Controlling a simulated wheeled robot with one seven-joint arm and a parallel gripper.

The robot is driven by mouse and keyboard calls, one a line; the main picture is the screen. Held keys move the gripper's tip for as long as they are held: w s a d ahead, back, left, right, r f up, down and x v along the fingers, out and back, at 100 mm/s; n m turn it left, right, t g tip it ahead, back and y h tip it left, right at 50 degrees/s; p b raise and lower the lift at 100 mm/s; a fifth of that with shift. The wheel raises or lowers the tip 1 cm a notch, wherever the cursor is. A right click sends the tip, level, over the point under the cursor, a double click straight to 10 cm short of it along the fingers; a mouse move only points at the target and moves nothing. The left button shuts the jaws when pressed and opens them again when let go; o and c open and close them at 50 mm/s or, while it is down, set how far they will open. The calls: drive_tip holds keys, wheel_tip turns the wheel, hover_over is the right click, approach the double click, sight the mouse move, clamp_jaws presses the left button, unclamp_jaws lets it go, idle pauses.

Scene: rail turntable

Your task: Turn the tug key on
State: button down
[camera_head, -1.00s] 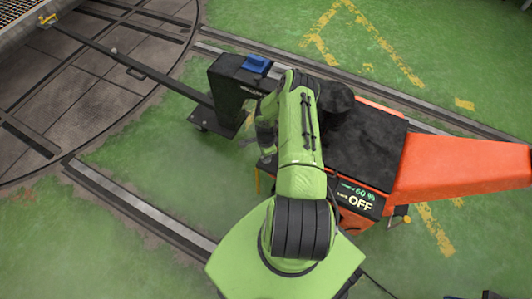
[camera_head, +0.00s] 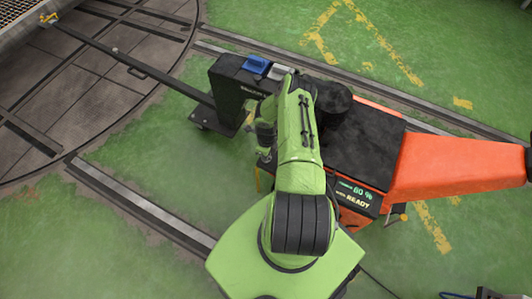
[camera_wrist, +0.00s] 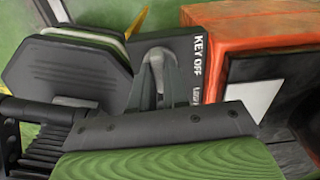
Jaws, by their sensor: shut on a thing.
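The tug (camera_head: 455,165) is an orange and black vehicle at the right of the head view. Its small display (camera_head: 355,194) reads READY in yellow below a green percentage. In the wrist view, a dark plate (camera_wrist: 196,42) on the tug carries white lettering that reads KEY OFF, with a second label partly hidden. My gripper (camera_wrist: 157,58) is at this plate, its grey fingers close together and shut on the key. The key itself is mostly hidden by the fingers. In the head view my arm covers the gripper and the key.
A black post unit with a blue top (camera_head: 257,65) stands left of the tug, close to my arm. A long bar (camera_head: 140,66) runs from it towards the round turntable (camera_head: 95,105). Rails (camera_head: 140,208) cross the green floor, which is open at lower left.

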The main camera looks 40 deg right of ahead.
drive_tip(key=shift+a+m, duration=0.1)
drive_tip(key=shift+m, duration=0.2)
idle(0.4)
drive_tip(key=c, duration=1.1)
unclamp_jaws()
wheel_tip(320, 180, up, 16)
drive_tip(key=p, duration=0.5)
drive_tip(key=shift+s+f+p, duration=0.1)
drive_tip(key=shift+p, duration=0.2)
